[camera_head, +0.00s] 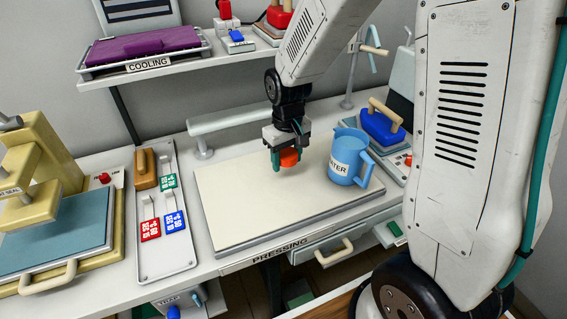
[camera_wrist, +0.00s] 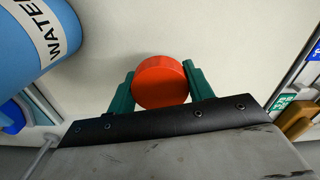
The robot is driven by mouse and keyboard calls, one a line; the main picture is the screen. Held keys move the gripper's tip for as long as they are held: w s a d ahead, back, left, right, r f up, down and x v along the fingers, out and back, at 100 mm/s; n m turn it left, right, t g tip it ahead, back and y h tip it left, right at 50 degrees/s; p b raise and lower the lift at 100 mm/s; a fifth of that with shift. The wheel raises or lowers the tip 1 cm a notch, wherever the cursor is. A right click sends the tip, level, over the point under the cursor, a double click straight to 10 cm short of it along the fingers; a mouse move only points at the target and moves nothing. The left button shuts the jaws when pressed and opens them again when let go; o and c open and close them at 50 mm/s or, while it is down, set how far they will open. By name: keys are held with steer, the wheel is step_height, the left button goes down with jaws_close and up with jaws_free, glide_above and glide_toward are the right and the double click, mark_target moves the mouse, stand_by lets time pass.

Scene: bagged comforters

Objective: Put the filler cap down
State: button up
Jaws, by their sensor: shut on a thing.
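The filler cap (camera_head: 290,157) is a round orange-red disc. My gripper (camera_head: 283,160) is shut on it, with a green finger on each side, over the cream pressing board (camera_head: 225,197). In the wrist view the cap (camera_wrist: 160,82) sits between the two green fingertips of my gripper (camera_wrist: 160,88). Whether the cap touches the board or hangs just above it, I cannot tell. A blue water jug (camera_head: 345,160) stands upright on the board just right of the cap. The jug also shows at the upper left of the wrist view (camera_wrist: 30,45).
A blue iron (camera_head: 381,127) with a tan handle stands right of the board. A white tray (camera_head: 160,240) with red, blue and green tags lies to the left, and a yellow press (camera_head: 50,170) is beyond it. The board's left and front parts are clear.

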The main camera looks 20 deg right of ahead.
mark_target(287, 179)
steer(key=shift+f, duration=1.75)
steer(key=shift+s+f, duration=0.15)
steer(key=shift+f, duration=0.45)
steer(key=o, duration=1)
steer(key=shift+d, duration=0.1)
steer(key=shift+s, duration=0.1)
steer(key=shift+f, duration=0.1)
